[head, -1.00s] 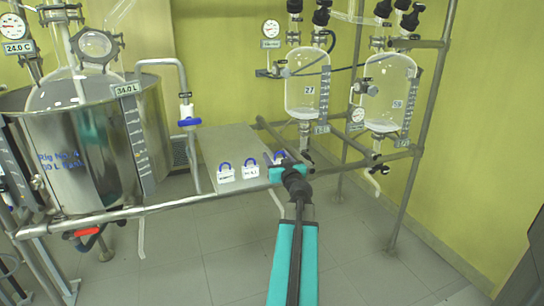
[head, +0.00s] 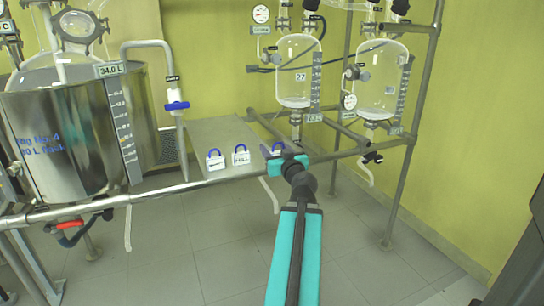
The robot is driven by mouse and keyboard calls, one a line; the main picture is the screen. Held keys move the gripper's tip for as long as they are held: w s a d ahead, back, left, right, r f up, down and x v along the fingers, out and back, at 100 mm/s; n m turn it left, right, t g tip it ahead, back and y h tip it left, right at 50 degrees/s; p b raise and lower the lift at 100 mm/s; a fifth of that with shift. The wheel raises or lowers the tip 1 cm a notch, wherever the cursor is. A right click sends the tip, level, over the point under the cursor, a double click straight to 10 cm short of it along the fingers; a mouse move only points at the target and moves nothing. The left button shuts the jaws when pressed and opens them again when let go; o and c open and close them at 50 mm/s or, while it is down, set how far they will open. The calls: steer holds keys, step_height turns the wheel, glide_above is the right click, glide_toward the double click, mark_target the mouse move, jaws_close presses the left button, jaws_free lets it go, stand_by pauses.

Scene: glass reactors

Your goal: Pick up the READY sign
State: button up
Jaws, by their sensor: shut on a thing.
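Three small white signs with blue loop handles are at the grey shelf (head: 215,133). The left sign (head: 215,164) and the middle sign (head: 241,159) stand upright near its front edge. Their lettering is too small to read with certainty. The right sign (head: 266,150) is at the shelf's right front corner, mostly hidden behind my gripper. Its lettering does not show, so I cannot confirm that it reads READY. My gripper (head: 286,163) is shut on this right sign. Whether the sign touches the shelf cannot be told.
A horizontal steel rail (head: 165,193) runs in front of the shelf. A steel reactor vessel (head: 65,135) stands left, with a blue-handled valve pipe (head: 177,105) beside it. Two glass vessels, left (head: 295,75) and right (head: 380,80), hang on a pipe frame. The floor (head: 200,250) below is clear.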

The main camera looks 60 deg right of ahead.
mark_target(278, 153)
steer(key=shift+s+a+f+b, duration=0.1)
steer(key=shift+s+a+b, duration=0.45)
steer(key=shift+b, duration=3.75)
steer(key=shift+s+a+r+b, duration=0.25)
steer(key=shift+s+b, duration=0.2)
steer(key=shift+b, duration=1.1)
